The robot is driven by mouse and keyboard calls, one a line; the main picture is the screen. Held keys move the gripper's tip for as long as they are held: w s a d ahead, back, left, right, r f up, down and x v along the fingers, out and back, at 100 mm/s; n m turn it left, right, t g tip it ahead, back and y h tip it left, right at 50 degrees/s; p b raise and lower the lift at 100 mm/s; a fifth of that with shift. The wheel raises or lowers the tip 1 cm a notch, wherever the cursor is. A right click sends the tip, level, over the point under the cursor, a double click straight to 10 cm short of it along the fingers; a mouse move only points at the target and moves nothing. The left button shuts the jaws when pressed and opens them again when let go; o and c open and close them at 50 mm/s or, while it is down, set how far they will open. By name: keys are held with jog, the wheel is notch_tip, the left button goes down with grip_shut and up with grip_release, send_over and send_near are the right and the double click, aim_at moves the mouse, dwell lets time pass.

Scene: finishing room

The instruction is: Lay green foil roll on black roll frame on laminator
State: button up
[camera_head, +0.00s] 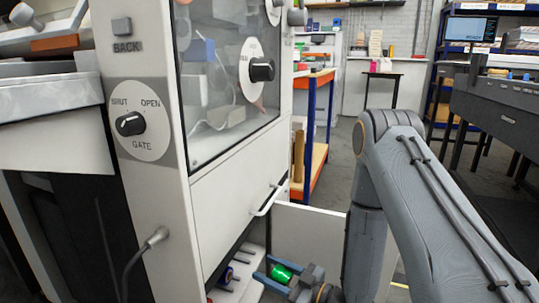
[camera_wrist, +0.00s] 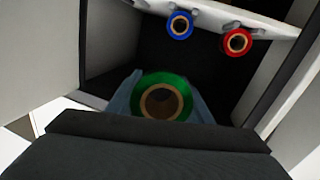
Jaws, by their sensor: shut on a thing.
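The green foil roll (camera_head: 282,273) is between the jaws of my gripper (camera_head: 272,275), low at the open lower compartment of a white machine. In the wrist view the green roll (camera_wrist: 163,78) is seen end-on, with its tan core facing the camera. The gripper's blue-grey fingers (camera_wrist: 163,100) stand on both sides of it, shut on it. The roll is apart from the other rolls. I cannot pick out the black roll frame in either view, and I cannot tell for sure which machine is the laminator.
A blue roll (camera_wrist: 180,36) and a red roll (camera_wrist: 228,38) hang at the compartment's upper part in the wrist view. The white machine (camera_head: 225,215) has a window, knobs and a handle. Its open door (camera_head: 312,235) stands beside my arm. A dark machine (camera_head: 500,110) stands at right.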

jog(key=s+d+r, duration=0.2)
jog(key=s+d, duration=0.1)
jog(key=d, duration=0.3)
jog(key=s+d+r+t, duration=0.1)
jog(key=s+d, duration=0.2)
jog(key=d, duration=0.4)
jog(key=s+d+r, duration=0.2)
jog(key=s+d, duration=0.2)
jog(key=d, duration=0.2)
jog(key=w+r+m+t+h+p, duration=0.65)
jog(key=r+p, duration=0.65)
jog(key=p, duration=0.5)
notch_tip(320, 180, up, 12)
jog(key=s+m+h+p, duration=0.1)
jog(key=m+h+p, duration=0.3)
jog(key=h+p, duration=0.4)
jog(key=t+p, duration=0.1)
jog(key=p, duration=0.5)
jog(key=shift+d+f+m+p, duration=0.15)
jog(key=shift+d+m+p, duration=0.2)
jog(key=shift+h, duration=0.25)
